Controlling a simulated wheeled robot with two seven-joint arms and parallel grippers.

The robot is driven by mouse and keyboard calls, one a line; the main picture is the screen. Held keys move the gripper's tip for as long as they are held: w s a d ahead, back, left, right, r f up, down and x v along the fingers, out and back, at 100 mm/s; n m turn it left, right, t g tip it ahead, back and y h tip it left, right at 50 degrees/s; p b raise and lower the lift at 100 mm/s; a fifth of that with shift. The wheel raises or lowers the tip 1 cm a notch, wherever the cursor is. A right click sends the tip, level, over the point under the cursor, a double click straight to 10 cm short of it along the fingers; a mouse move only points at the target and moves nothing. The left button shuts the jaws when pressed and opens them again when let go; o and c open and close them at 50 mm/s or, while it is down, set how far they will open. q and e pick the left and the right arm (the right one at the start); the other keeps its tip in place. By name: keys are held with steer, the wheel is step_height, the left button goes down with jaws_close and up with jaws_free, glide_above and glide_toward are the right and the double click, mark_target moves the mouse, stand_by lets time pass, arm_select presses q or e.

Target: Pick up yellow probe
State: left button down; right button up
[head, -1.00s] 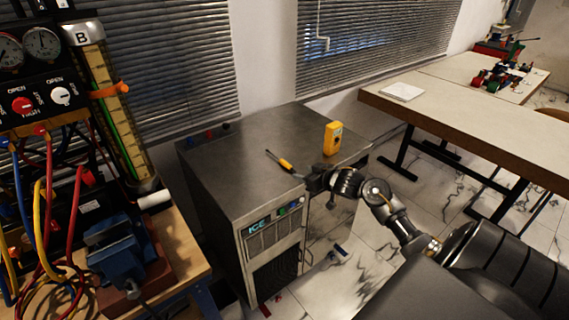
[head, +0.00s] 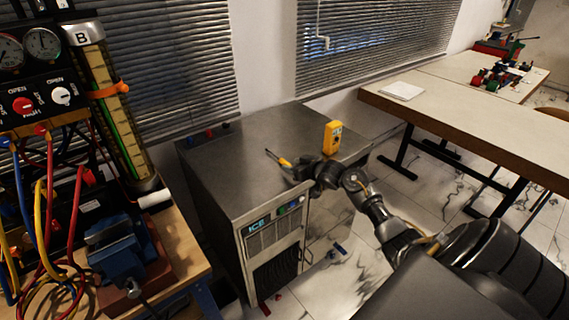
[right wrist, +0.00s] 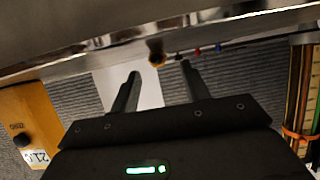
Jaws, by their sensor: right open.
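The yellow probe (head: 284,162), with a dark thin tip, lies on the metal top of the ICE cabinet (head: 235,160). My right gripper (head: 290,172) is just above the cabinet's front edge, at the probe's near end, and hides part of its handle. In the right wrist view the open, empty fingers (right wrist: 158,82) point at the cabinet top. The probe's round yellow end (right wrist: 156,58) shows beyond and between the fingertips. I cannot tell whether the gripper touches the probe. My left gripper is not in view.
A yellow meter (head: 332,138) stands on the cabinet close to my right gripper; it also shows in the right wrist view (right wrist: 28,122). A blue vise (head: 118,250) and hoses crowd the bench at left. The cabinet's left top is mostly clear.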

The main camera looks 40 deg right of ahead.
mark_target(288, 163)
steer(key=shift+x, duration=1.95)
steer(key=shift+c, duration=0.3)
jaws_close()
